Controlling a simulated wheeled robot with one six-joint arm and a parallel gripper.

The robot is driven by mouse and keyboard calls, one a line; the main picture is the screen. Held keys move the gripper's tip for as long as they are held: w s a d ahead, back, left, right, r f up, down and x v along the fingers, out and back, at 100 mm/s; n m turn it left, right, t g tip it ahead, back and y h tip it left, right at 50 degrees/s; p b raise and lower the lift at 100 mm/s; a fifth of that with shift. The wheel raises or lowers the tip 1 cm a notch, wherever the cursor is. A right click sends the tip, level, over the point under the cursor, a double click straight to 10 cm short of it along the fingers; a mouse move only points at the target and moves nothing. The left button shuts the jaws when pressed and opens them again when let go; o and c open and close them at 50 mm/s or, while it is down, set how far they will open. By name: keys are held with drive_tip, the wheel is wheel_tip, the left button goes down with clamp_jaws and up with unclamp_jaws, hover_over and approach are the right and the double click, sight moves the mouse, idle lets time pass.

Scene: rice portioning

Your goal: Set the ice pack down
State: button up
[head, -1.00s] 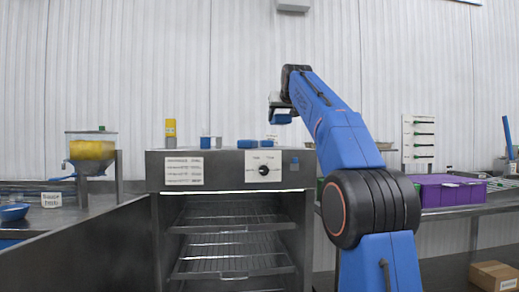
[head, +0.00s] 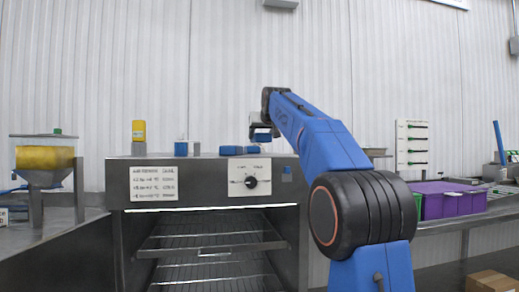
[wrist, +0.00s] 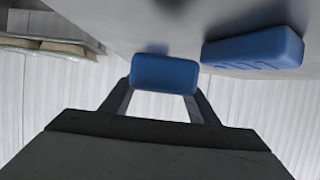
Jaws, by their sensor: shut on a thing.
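My gripper (wrist: 160,100) is shut on a blue ice pack (wrist: 165,73), held between its two fingers. In the head view, the held blue ice pack (head: 262,137) is just above the right part of the steel cabinet's top (head: 215,159). In the wrist view a shadow lies on the pale surface behind the pack, and a gap seems to remain between them. A second, larger blue block (wrist: 255,50) rests on that surface, to the right of the held pack and apart from it.
On the cabinet top stand a yellow container (head: 138,130) and more blue items (head: 230,150). The cabinet front is open with wire racks (head: 215,245). A hopper (head: 42,158) is at left. A purple crate (head: 450,200) stands on the right bench.

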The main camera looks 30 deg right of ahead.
sight(264, 140)
drive_tip(key=shift+f, duration=2.45)
drive_tip(key=o, duration=1.4)
drive_tip(key=shift+f, duration=0.1)
drive_tip(key=shift+s, duration=0.1)
drive_tip(key=v, duration=1.2)
